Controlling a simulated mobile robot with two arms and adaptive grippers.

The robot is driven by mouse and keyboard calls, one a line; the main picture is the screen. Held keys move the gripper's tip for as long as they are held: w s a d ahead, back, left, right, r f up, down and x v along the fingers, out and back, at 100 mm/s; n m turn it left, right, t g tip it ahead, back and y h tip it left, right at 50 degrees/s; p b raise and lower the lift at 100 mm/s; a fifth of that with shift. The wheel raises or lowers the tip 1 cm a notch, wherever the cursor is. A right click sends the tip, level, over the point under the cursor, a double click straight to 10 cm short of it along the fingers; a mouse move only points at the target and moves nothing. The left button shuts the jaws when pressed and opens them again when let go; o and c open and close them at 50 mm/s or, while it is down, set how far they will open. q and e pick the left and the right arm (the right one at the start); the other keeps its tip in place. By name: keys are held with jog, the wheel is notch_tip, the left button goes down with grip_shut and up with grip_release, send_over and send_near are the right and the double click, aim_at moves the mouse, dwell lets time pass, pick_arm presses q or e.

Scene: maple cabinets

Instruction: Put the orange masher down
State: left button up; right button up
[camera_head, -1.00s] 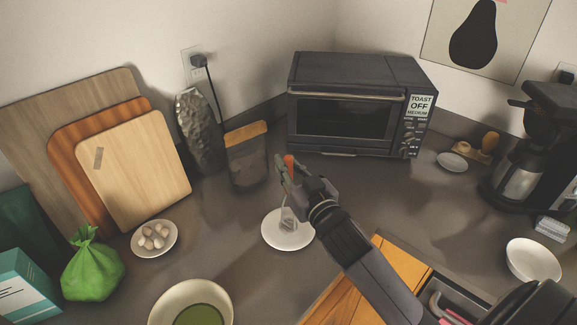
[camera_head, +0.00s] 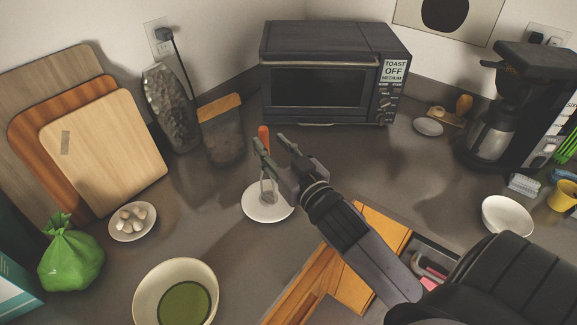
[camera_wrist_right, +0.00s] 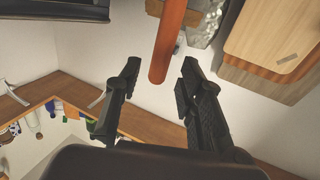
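The orange masher (camera_head: 263,137) stands upright in the head view, its orange handle on top and its grey head down on a small white plate (camera_head: 268,212). My right gripper (camera_head: 271,143) is beside the handle with its fingers spread. In the right wrist view the orange handle (camera_wrist_right: 170,40) shows in line with the gap between the open fingertips (camera_wrist_right: 161,66), with clear space at both sides. No finger visibly grips it. My left gripper is not in view.
A toaster oven (camera_head: 330,75) stands behind the plate. A brown pouch (camera_head: 222,135) is at the back left. An open drawer (camera_head: 432,262) is at the right.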

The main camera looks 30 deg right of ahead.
jog(key=s+p, duration=0.2)
jog(key=s, duration=0.6)
jog(key=shift+a, duration=0.1)
dwell(0.3)
